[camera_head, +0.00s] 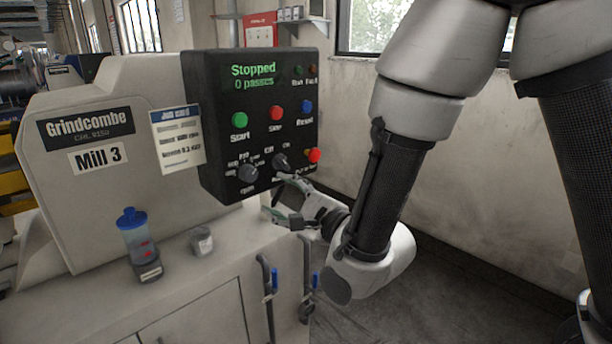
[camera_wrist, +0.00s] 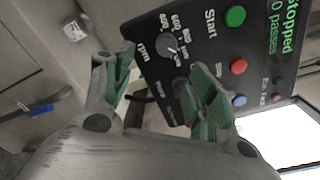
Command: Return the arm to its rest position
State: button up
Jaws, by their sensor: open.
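My gripper (camera_head: 287,200) is at the end of my arm, close to the lower edge of the black control panel (camera_head: 217,94). In the wrist view my gripper (camera_wrist: 160,85) has its two green-padded fingers spread apart with nothing between them. The fingers are in front of the panel, near the rpm knob (camera_wrist: 169,45); whether a finger touches the panel I cannot tell. The right finger covers part of the panel in the wrist view. The panel display (camera_head: 254,76) reads "Stopped, 0 passes".
The mill body (camera_head: 95,185) labelled Mill 3 stands at left. A blue-capped bottle (camera_head: 138,240) and a small grey container (camera_head: 202,242) stand on its ledge. Handles with blue parts (camera_head: 268,285) hang on the cabinet front. A plain wall (camera_head: 470,170) is behind my arm.

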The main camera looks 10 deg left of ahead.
jog(key=s+d+f+n+g+h, duration=0.1)
jog(key=s+f+n+g+h, duration=0.15)
jog(key=f+n, duration=0.3)
jog(key=s+d+f+n+g+h, duration=0.2)
jog(key=f+n+g, duration=0.15)
jog(key=f, duration=0.35)
jog(key=s+d+f+n+g+h, duration=0.1)
jog(key=d+n+g+h, duration=0.1)
jog(key=d+n+h, duration=0.3)
jog(key=s+d+r+h, duration=0.1)
jog(key=s+d+r, duration=0.2)
jog(key=d, duration=1)
jog(key=s+d+r+n+h, duration=0.1)
jog(key=s+d+r, duration=0.2)
jog(key=d+r, duration=0.7)
jog(key=s+d+r+t+h, duration=0.1)
jog(key=d+r, duration=0.6)
jog(key=d, duration=1)
jog(key=shift+s+r+n+h, duration=0.25)
jog(key=shift+s+h, duration=0.2)
jog(key=shift+s, duration=0.65)
